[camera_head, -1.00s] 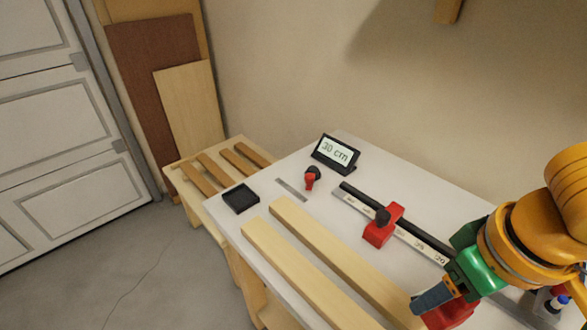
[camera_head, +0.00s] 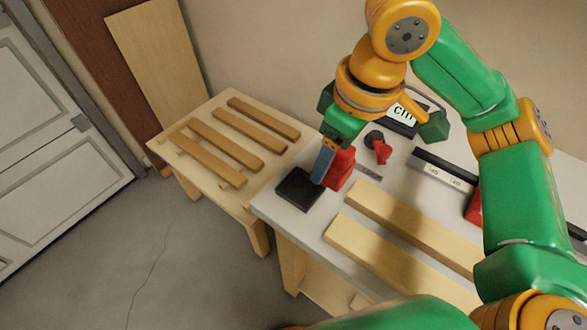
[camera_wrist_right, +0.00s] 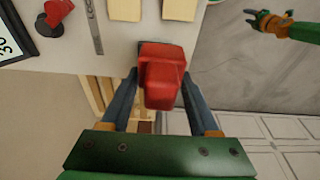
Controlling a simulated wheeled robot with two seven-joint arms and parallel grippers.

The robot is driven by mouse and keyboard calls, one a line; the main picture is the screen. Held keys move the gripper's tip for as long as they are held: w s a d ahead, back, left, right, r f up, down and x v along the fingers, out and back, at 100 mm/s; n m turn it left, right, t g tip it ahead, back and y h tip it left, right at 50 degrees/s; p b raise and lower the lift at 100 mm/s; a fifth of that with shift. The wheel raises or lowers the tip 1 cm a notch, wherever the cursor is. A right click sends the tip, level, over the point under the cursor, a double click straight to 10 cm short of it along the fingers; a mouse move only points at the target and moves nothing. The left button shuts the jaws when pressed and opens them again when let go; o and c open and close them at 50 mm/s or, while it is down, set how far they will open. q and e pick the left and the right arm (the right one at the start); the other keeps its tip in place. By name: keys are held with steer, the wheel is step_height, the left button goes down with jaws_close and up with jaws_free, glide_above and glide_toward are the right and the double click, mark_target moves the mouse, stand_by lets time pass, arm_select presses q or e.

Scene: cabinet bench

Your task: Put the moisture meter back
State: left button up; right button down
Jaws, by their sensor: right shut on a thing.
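My right gripper (camera_head: 328,170) comes down from above at the table's near left corner. It is shut on a red block-shaped thing, which I take to be the moisture meter (camera_head: 342,168). In the right wrist view the red meter (camera_wrist_right: 163,75) sits between the two blue-grey fingers (camera_wrist_right: 155,100). The shallow black square tray (camera_head: 299,190) lies on the table corner, with the meter over or beside its right edge. I cannot tell whether they touch. My left gripper (camera_wrist_right: 268,20) shows small at the top right of the wrist view, away from the table; its jaw state is unclear.
Two pale wooden bars (camera_head: 390,262) lie along the table front. A red and black knob-like thing (camera_head: 380,148), a thin metal strip (camera_head: 368,174), a ruler rail (camera_head: 440,172) and the display (camera_head: 402,118) are close behind. A slatted low bench (camera_head: 225,100) stands left.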

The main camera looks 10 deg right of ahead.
steer(key=w+a+f, duration=0.1)
steer(key=w+f, duration=0.1)
steer(key=w+a+f, duration=0.1)
steer(key=w+f, duration=0.1)
steer(key=w+a+f, duration=0.1)
steer(key=w+f, duration=0.1)
steer(key=shift+w, duration=0.1)
step_height(320, 180, down, 3)
steer(key=shift+w+f+p, duration=0.1)
steer(key=shift+p, duration=0.3)
steer(key=shift+w+f, duration=0.1)
steer(key=shift+f, duration=0.2)
steer(key=shift+f, duration=0.4)
steer(key=shift+f, duration=0.15)
steer(key=shift+c, duration=0.6)
jaws_free()
